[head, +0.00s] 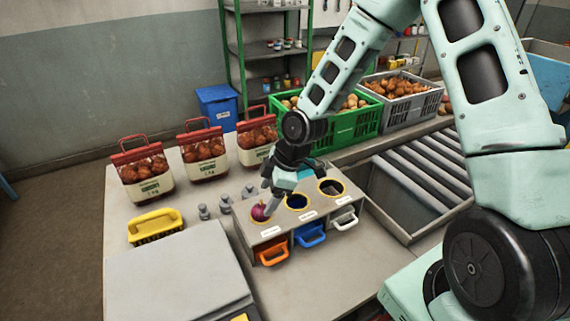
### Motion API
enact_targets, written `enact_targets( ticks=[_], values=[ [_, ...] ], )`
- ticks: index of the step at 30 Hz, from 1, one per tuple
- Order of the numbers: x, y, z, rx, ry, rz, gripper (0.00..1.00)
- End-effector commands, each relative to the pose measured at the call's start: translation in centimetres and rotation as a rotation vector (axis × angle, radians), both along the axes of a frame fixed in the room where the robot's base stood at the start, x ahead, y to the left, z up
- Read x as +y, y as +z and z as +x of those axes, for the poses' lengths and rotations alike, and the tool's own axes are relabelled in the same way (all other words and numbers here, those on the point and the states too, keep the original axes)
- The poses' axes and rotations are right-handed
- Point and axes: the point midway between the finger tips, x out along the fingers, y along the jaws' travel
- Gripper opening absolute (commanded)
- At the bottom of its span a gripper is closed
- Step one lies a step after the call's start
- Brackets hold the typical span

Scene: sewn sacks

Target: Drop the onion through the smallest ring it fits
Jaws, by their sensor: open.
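A purple-red onion (259,212) sits at the leftmost ring of a grey sorting box (277,228), covering most of that opening. I cannot tell whether it rests on the rim or is partly through. The middle ring (297,202) is yellow-rimmed with blue inside. The right ring (331,187) is yellow-rimmed and dark inside. Both look empty. My gripper (268,201) is open just above and behind the onion, with a fingertip close to it. I cannot tell if they touch. My arm partly covers the back of the box.
Orange (272,252), blue (311,235) and white (345,218) handled bins sit under the rings. A yellow brush (155,226), small grey weights (225,203) and onion sacks (204,153) stand left. A green crate (352,125) and a roller conveyor (425,170) lie behind and right.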

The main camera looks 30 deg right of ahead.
Motion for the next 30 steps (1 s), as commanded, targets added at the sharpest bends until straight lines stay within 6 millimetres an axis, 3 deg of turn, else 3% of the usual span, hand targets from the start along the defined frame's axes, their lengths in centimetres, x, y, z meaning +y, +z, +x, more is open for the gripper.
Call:
enact_targets(
  ticks=[9, 18, 30],
  values=[
    [-2.3, 5.8, -1.1, -0.001, -0.007, -0.001, 0.72],
    [-3.9, 10.2, -2.0, -0.001, -0.004, -0.001, 0.72],
    [-4.4, 11.8, -2.4, 0.001, 0.000, -0.001, 0.72]
  ],
)
